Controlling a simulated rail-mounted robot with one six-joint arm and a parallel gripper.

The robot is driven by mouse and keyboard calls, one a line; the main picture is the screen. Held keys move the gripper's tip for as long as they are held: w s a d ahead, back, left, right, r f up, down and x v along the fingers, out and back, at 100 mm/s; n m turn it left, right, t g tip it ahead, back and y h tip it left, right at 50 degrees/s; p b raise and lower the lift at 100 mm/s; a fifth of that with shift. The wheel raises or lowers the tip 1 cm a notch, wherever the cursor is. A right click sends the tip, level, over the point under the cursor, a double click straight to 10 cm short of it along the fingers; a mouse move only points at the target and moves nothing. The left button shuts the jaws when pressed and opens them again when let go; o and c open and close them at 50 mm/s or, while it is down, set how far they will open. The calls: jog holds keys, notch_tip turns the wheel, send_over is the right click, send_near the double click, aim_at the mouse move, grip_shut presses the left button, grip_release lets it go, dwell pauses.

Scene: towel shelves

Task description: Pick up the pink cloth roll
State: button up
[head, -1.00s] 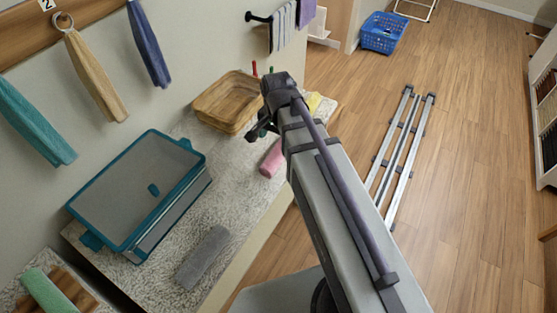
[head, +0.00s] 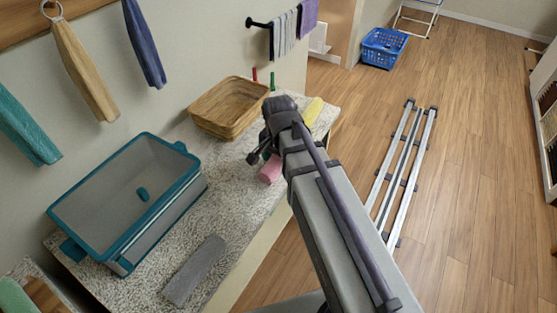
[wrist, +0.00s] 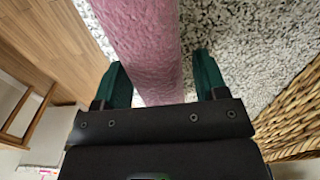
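The pink cloth roll (head: 270,169) lies on the speckled countertop (head: 236,196), partly hidden behind my arm in the head view. In the wrist view the pink roll (wrist: 143,45) runs from the top edge down between the two green fingers of my gripper (wrist: 160,75). The fingers stand apart, one on each side of the roll, with a gap visible at least on the right side. My gripper is open around the roll; I cannot tell how far down the fingers reach.
A wicker basket (head: 229,108) stands close to the gripper, also at right in the wrist view (wrist: 290,125). A teal-rimmed bin (head: 125,200), a grey roll (head: 195,270) and a yellow roll (head: 313,111) are on the counter. Rails (head: 405,165) lie on the floor.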

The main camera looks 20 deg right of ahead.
jog(key=c, duration=0.6)
notch_tip(320, 180, up, 10)
jog(key=p, duration=1)
jog(key=shift+r, duration=0.2)
jog(key=shift+f, duration=0.1)
